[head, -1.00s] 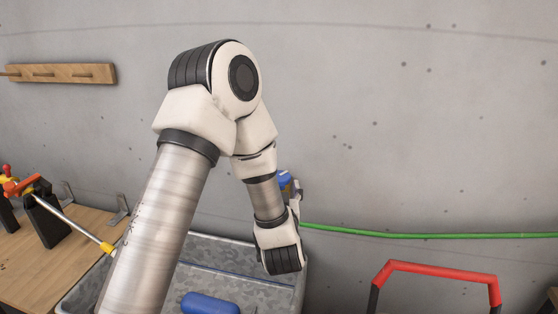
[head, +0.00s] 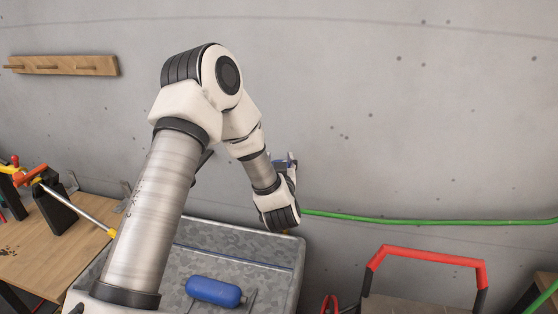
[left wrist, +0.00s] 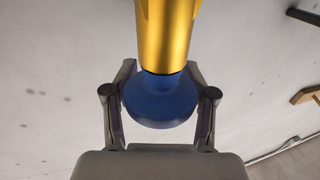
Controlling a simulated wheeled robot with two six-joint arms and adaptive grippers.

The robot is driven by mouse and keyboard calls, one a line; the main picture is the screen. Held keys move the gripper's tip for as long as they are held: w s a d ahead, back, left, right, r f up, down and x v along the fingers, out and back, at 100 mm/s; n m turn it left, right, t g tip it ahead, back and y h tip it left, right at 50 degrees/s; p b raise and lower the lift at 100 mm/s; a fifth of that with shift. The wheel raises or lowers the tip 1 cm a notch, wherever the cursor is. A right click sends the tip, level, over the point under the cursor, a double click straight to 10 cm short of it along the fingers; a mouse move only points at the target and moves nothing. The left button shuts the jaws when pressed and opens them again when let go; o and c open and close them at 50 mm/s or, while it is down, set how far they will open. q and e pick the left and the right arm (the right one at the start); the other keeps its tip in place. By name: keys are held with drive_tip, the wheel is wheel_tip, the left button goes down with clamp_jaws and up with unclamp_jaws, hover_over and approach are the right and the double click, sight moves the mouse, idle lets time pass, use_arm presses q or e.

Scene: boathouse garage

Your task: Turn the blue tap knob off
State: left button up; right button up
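The blue tap knob (left wrist: 160,102) is round and sits at the end of a brass-yellow tap body (left wrist: 167,35) in the left wrist view. My left gripper (left wrist: 161,92) has one finger on each side of the knob, and both pads appear to touch it. In the head view my left gripper (head: 287,163) is up against the wall above the sink's back right corner. Only a small piece of the blue knob shows there; my gripper hides most of the tap. My right gripper is not in view.
A grey metal sink (head: 225,242) stands below, with a blue cylinder (head: 214,291) in it. A green hose (head: 420,221) runs right along the wall. A red-handled frame (head: 430,257) is at lower right. A wooden bench (head: 50,245) is at left, a peg rail (head: 62,65) above.

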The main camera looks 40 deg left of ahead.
use_arm(q)
drive_tip(key=shift+f, duration=0.2)
drive_tip(key=shift+c, duration=0.3)
